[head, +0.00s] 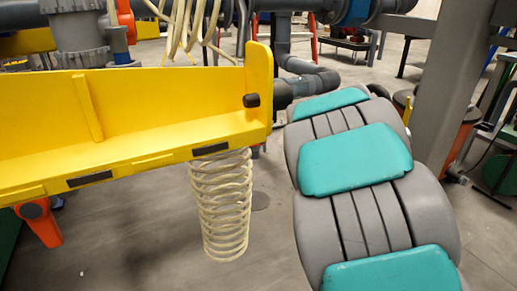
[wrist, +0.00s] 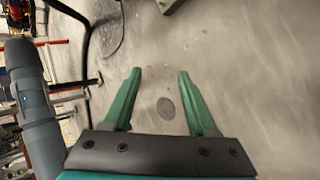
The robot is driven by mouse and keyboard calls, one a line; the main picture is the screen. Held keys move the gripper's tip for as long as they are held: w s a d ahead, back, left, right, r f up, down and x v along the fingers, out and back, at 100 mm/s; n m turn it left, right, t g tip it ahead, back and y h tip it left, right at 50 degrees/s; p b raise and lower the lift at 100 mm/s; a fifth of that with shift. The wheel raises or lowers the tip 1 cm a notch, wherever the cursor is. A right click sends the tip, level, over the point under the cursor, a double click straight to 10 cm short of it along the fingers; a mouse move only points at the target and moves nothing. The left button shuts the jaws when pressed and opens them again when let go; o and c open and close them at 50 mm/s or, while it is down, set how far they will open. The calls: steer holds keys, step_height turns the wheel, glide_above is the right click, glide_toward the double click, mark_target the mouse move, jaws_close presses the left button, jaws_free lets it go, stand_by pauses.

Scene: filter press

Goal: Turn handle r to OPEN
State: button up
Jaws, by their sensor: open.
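My gripper (wrist: 160,74) shows in the wrist view with its two green fingers spread apart. Nothing is between them except a view of the grey floor. In the head view my grey and teal arm fills the right side, and the gripper itself is out of the picture. No label for handle r is readable. An orange handle-like part (head: 38,222) hangs below the yellow beam at the lower left of the head view. Another orange part (head: 127,18) stands at the top left. I cannot tell whether either is handle r. My gripper touches neither.
A yellow beam (head: 120,110) crosses the left of the head view, with a pale coiled hose (head: 220,205) below it. Grey pipes (head: 305,80) run behind. A grey post (head: 450,85) stands right. In the wrist view, a grey pipe (wrist: 38,120) and black hose (wrist: 90,35) lie left.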

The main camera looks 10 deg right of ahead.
steer(key=w+f+n+t+y, duration=0.1)
steer(key=w+f+n+t, duration=0.15)
steer(key=w+n, duration=0.55)
steer(key=w+f+n+t+y, duration=0.1)
steer(key=w+f+n+t, duration=0.2)
steer(key=w, duration=0.9)
steer(key=m+t+y+p, duration=0.3)
steer(key=t+y+p, duration=0.2)
steer(key=y, duration=0.4)
glide_toward(253, 144)
steer(key=w, duration=0.3)
steer(key=shift+a+b+x, duration=0.2)
steer(key=shift+b+x, duration=0.45)
steer(key=shift+x, duration=1.3)
steer(key=shift+a+b+x, duration=0.25)
steer(key=shift+b+x, duration=0.35)
steer(key=shift+x, duration=1.35)
steer(key=shift+s, duration=0.15)
